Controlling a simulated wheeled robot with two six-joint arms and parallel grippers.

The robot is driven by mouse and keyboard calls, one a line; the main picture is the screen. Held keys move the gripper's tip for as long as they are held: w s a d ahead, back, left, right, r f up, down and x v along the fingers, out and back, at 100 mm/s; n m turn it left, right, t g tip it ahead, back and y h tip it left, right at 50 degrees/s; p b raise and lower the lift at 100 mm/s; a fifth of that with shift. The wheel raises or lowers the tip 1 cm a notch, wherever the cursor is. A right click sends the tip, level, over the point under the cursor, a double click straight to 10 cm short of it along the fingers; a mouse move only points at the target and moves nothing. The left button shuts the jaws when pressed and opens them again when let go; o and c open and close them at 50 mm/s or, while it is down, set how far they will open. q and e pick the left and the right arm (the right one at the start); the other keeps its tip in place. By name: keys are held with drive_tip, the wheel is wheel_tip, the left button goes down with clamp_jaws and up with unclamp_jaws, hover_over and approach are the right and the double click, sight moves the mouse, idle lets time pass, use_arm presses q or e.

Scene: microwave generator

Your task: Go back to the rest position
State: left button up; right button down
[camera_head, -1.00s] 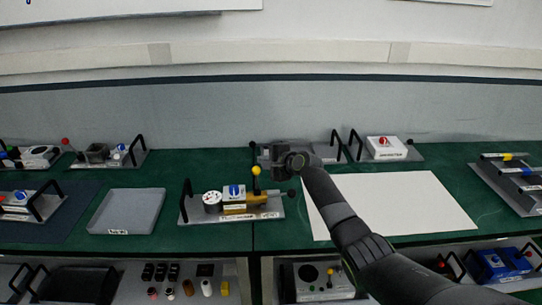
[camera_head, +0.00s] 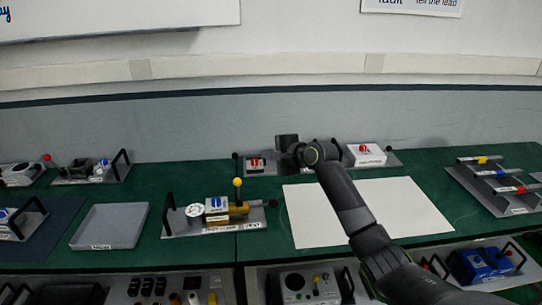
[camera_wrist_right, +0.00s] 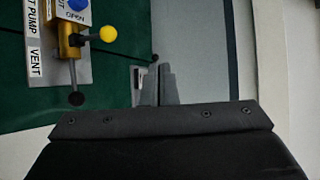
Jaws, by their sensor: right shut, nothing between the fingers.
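My right arm reaches in from the lower right of the head view. Its gripper (camera_head: 286,146) is above the back of the green bench, in front of the grey wall. In the right wrist view its two fingers (camera_wrist_right: 157,88) are together with nothing held. The vent pump board (camera_wrist_right: 64,62), with a blue knob and a yellow ball lever, lies to the left of the fingers and apart from them. The same board shows in the head view (camera_head: 183,227), left of a white sheet. My left gripper is not in view.
A white sheet (camera_head: 370,212) lies flat and bare on the bench. A red-knobbed box (camera_head: 366,156) stands behind it. A grey tray (camera_head: 108,228) is at left, and a rack with coloured handles (camera_head: 500,205) at right. A lower shelf (camera_head: 330,262) holds several devices.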

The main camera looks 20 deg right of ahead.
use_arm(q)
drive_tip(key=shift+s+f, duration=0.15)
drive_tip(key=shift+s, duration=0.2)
use_arm(e)
drive_tip(key=shift+s+d+r, duration=0.15)
drive_tip(key=shift+s+r, duration=0.1)
drive_tip(key=shift+r, duration=0.05)
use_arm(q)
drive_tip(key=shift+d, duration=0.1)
